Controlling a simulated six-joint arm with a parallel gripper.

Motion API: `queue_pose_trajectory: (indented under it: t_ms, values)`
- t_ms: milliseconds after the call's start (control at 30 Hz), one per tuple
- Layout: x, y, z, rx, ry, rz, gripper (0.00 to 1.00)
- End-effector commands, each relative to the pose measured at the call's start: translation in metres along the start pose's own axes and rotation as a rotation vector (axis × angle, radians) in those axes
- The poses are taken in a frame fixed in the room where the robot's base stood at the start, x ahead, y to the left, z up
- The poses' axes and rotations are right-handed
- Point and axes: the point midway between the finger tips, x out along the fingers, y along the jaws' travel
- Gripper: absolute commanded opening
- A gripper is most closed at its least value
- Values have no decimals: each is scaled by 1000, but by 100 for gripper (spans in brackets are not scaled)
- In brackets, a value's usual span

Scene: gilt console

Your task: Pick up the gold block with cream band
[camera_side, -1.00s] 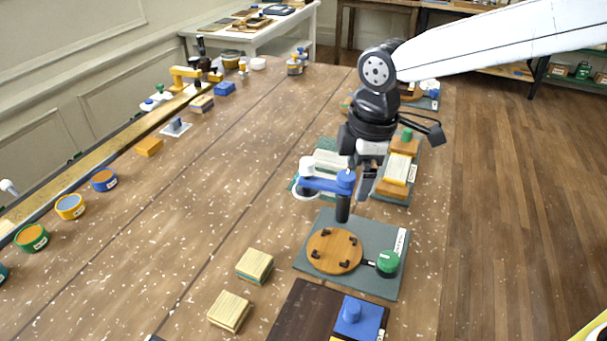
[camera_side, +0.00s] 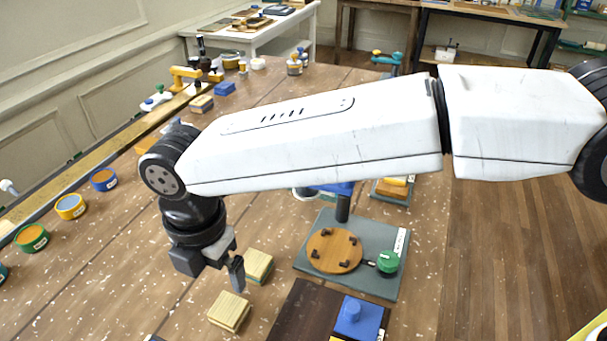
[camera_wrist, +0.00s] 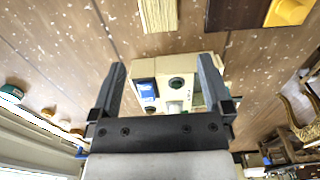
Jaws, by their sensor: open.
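The gold block with cream band appears to be the nearer pale-topped block (camera_side: 229,311), lying flat on the wooden table at the lower middle of the side view. Its band is hard to make out. My gripper (camera_side: 236,276) hangs just above and behind it, fingers down and empty. In the wrist view my gripper (camera_wrist: 161,78) is open, fingers wide apart with nothing held between them. A pale wood-topped block (camera_wrist: 158,14) shows at the top edge there; I cannot tell which block it is.
A similar block with a teal stripe (camera_side: 259,265) lies close behind my gripper. A grey-green board (camera_side: 375,240) with a round wooden disc (camera_side: 334,251) and a dark board with a blue block (camera_side: 357,318) stand to the right. Several coloured round tubs (camera_side: 70,206) line the left edge.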

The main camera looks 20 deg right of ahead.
Motion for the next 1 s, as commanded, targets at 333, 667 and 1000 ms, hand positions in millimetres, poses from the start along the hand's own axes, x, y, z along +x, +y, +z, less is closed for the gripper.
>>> queue_pose_trajectory:
  t_ms: [333, 667, 1000]
  values:
    - [40, 0, 2, 6, 0, -1, 100]
    - [54, -1, 2, 7, -1, -3, 100]
    - [66, 0, 3, 7, 0, -1, 100]
